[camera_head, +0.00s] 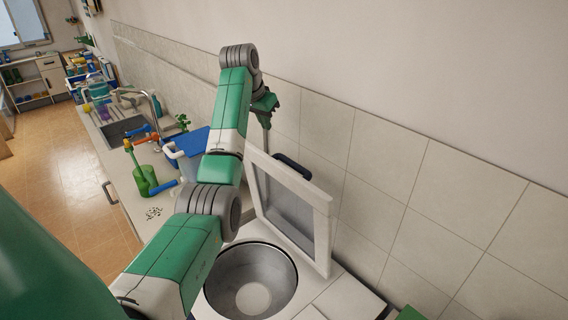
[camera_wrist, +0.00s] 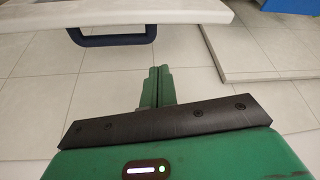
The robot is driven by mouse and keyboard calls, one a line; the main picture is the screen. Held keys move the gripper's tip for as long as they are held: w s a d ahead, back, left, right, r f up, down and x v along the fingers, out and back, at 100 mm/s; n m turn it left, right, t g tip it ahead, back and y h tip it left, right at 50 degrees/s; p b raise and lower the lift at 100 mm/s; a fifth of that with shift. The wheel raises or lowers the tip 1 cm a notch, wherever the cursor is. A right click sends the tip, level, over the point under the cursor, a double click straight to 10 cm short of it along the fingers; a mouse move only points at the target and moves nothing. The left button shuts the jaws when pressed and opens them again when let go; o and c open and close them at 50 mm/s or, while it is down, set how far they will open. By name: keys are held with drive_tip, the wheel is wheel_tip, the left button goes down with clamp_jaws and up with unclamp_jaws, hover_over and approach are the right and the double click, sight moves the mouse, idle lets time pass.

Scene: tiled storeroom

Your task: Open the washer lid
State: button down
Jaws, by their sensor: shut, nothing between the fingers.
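The washer lid (camera_head: 322,232) stands raised, tilted up close to the tiled wall, with its dark handle (camera_head: 292,166) at the upper edge. The open washer drum (camera_head: 262,275) shows below it, a round metal tub. My gripper (camera_head: 266,118) is above the lid's upper left corner, near the wall. In the wrist view my gripper's fingers (camera_wrist: 158,72) are together and empty. The dark blue handle (camera_wrist: 110,39) and the pale lid edge (camera_wrist: 150,14) lie ahead of the fingertips, apart from them. My arm hides part of the washer's left side.
A tiled wall (camera_head: 385,190) runs close behind the lid and my gripper. Open floor (camera_head: 75,185) lies further left.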

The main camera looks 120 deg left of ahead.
drive_tip(key=w+d+f+m+t+y+b, duration=0.1)
drive_tip(key=w+d+m+b, duration=0.15)
drive_tip(key=m, duration=0.85)
drive_tip(key=w+d+m+t+b, duration=0.1)
drive_tip(key=w+d+m, duration=0.15)
drive_tip(key=m, duration=0.75)
drive_tip(key=x, duration=0.9)
drive_tip(key=shift+s+a+f, duration=0.1)
drive_tip(key=shift+s+f, duration=0.25)
drive_tip(key=shift+f, duration=0.1)
